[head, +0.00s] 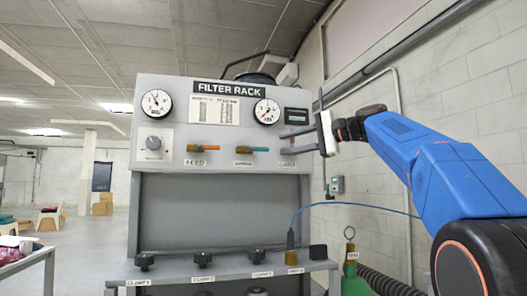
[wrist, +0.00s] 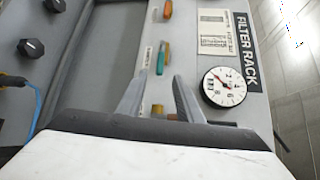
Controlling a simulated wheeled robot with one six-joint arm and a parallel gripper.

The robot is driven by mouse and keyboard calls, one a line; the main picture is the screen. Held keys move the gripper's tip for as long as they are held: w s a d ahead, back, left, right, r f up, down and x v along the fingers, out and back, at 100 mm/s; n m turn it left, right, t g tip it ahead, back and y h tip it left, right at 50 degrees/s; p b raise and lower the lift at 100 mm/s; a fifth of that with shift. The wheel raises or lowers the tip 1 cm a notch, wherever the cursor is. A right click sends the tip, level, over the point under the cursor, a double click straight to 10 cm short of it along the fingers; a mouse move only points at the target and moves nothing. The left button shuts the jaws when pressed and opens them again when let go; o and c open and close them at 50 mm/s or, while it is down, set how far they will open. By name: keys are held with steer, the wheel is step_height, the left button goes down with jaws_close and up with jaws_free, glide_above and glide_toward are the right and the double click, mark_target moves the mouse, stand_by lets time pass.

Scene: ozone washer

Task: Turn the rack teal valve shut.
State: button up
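The filter rack (head: 222,172) has a row of valves on its upper panel. The teal valve handle (head: 261,150) lies level, pointing right from its brass body, at the middle of the row. It also shows in the wrist view (wrist: 160,60), beyond the fingertips. My gripper (head: 283,143) is to the right of the teal handle, close to the panel. Its fingers are open in the wrist view (wrist: 155,95), apart from the teal handle. A brass fitting (wrist: 157,109) shows between the fingers; whether it touches them I cannot tell.
An orange-handled valve (head: 207,147) sits left of the teal one. A gauge (head: 267,111) is just above the gripper, and a knob (head: 153,143) is at left. Below, a shelf (head: 222,270) holds several black knobs. A block wall (head: 460,85) stands at right.

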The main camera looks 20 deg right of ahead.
mark_target(267, 149)
steer(key=x, duration=0.9)
steer(key=shift+w+a, duration=0.25)
jaws_close()
